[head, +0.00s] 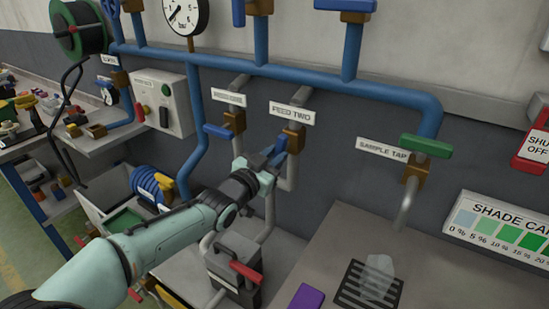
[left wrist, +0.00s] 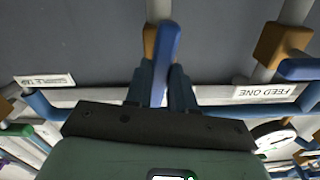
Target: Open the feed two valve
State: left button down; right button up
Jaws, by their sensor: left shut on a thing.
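The feed two valve has a brass body (head: 294,137) on a grey pipe, just below its FEED TWO label (head: 292,113). Its blue lever (left wrist: 165,62) lies between the two fingers of my left gripper (head: 276,154), which is shut on it. In the left wrist view the fingers (left wrist: 161,88) stand on both sides of the lever, and the brass body shows behind it. In the head view the gripper and fingers partly hide the lever, so its exact angle is hard to tell. My right gripper is not in view.
The feed one valve with its blue lever (head: 217,131) is close on the left. The sample tap's green handle (head: 426,145) is to the right, above a drain grate (head: 350,293) holding a clear cup (head: 378,275). A grey box with a red lever (head: 245,272) stands below.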

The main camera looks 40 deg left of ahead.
pick_arm(q)
jog(key=shift+n, duration=0.3)
jog(key=c, duration=1)
grip_release()
jog(key=shift+o, duration=0.2)
jog(key=s+d, duration=0.1)
jog(key=s, duration=1.2)
jog(key=shift+s+d+b, duration=0.2)
jog(key=shift+d+b, duration=0.05)
jog(key=shift+b, duration=0.05)
